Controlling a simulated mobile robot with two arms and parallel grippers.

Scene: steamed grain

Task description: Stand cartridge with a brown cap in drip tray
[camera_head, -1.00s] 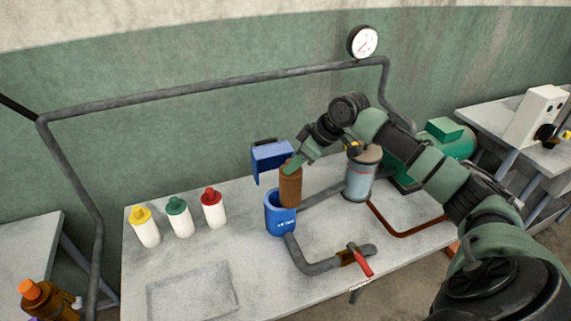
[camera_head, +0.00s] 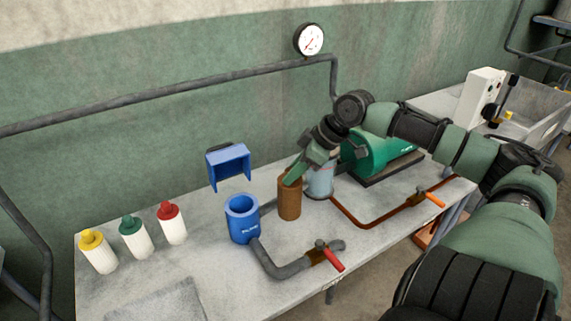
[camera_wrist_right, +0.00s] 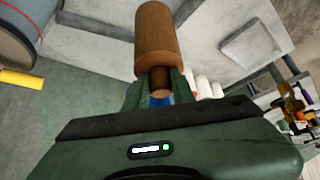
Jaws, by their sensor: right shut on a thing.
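The brown cylindrical cartridge (camera_head: 289,205) hangs upright below my right gripper (camera_head: 292,178) in the head view, just right of the blue filter cup. My right gripper is shut on its narrower top end. In the wrist view the cartridge (camera_wrist_right: 157,40) points away from the right gripper (camera_wrist_right: 159,88), with a darker brown cap (camera_wrist_right: 159,80) between the fingers. The drip tray, a shallow grey square (camera_head: 155,305), lies at the table's front left, partly cut off by the frame. It appears empty in the wrist view (camera_wrist_right: 254,46). My left gripper is out of view.
The open blue cup (camera_head: 242,222) stands between cartridge and tray, with a blue bracket (camera_head: 229,165) behind it. Yellow-, green- and red-capped bottles (camera_head: 135,238) stand left. A red-handled valve pipe (camera_head: 290,268) is in front; a grey cylinder (camera_head: 320,182) is close behind the gripper.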

